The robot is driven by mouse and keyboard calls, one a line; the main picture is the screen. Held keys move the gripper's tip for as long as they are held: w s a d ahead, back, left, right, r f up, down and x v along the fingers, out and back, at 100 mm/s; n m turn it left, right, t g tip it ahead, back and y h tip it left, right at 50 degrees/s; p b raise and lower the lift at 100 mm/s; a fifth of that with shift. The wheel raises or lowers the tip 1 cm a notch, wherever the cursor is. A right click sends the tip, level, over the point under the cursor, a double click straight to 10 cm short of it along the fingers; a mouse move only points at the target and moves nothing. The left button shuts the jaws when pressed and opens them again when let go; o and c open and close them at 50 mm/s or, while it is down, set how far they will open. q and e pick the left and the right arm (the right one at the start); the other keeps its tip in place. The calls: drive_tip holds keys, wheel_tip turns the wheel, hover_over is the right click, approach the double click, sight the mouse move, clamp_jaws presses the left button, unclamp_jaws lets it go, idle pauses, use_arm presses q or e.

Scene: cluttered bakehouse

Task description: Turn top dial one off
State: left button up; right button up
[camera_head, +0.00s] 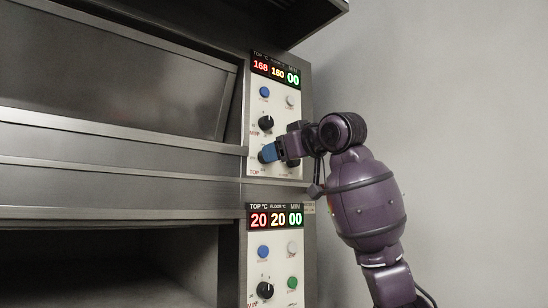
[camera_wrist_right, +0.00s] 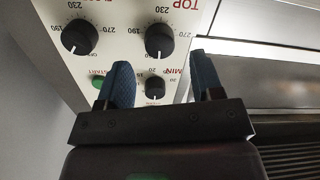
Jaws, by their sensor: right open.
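The upper oven control panel (camera_head: 252,104) carries lit readings 168, 160 and 00. The black dial marked TOP (camera_wrist_right: 159,40) shows in the right wrist view, where the panel appears upside down. In the head view my right gripper hides most of that dial's area. My right gripper (camera_head: 268,152) is open at the lower part of this panel, with blue fingers. In the wrist view its fingers (camera_wrist_right: 160,58) reach toward the TOP dial, one to each side. I cannot tell whether they touch it. My left gripper is not in view.
A smaller MIN dial (camera_head: 265,123) sits just above my right gripper. A floor dial (camera_wrist_right: 80,36) and a green START button (camera_wrist_right: 97,83) are close beside the fingers. A second panel (camera_head: 278,265) below reads 20, 20, 00. The oven door (camera_head: 120,75) is left; bare wall (camera_head: 450,100) right.

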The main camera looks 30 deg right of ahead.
use_arm(q)
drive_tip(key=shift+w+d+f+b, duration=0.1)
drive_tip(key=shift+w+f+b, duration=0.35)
drive_tip(key=shift+b, duration=0.35)
use_arm(e)
drive_tip(key=s, duration=0.7)
drive_tip(key=shift+s+d+r, duration=0.15)
drive_tip(key=shift+s+d, duration=0.2)
drive_tip(key=shift+d, duration=0.05)
